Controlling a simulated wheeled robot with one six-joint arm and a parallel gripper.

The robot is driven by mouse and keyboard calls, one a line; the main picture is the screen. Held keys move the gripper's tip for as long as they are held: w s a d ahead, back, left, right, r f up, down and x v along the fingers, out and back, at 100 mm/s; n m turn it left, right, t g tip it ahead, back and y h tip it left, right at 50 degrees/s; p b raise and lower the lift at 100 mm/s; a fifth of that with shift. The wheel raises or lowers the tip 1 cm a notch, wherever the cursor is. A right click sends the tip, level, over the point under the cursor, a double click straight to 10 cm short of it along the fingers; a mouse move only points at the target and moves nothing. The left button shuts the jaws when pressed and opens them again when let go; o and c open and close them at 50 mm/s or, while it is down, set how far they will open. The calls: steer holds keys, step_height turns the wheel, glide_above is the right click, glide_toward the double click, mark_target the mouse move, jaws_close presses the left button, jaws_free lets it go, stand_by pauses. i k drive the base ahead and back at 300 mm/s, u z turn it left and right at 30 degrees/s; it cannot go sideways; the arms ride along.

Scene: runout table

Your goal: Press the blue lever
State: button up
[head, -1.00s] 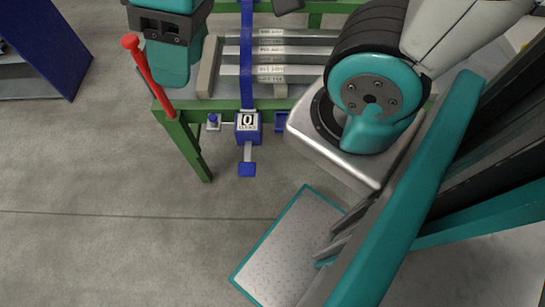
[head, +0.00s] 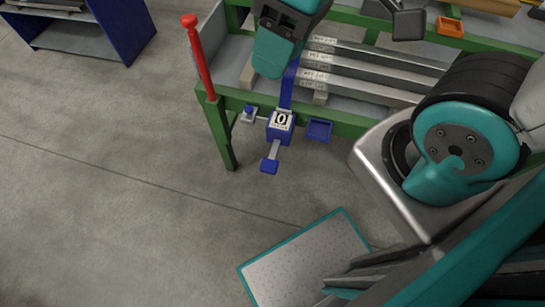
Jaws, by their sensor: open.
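The blue lever (head: 269,166) is a small blue pad on a pale metal bar. The bar sticks out below the blue counter box (head: 280,126), which has a white face reading 0, at the green table's near edge. My teal and dark gripper (head: 272,62) is at the top of the head view, above and apart from the lever, and hides part of the table. It is open; its fingertips are hard to make out. Nothing shows between its jaws, and nothing covers the lever pad.
A small blue knob (head: 249,112) and a blue tray (head: 319,129) flank the counter. Metal bars (head: 370,72) lie on the table. An orange tray (head: 450,27) is behind.

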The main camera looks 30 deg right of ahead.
mark_target(269, 165)
steer(key=u, duration=1.75)
steer(key=k, duration=1.65)
steer(key=z, duration=0.8)
steer(key=i, duration=1)
steer(key=z, duration=0.05)
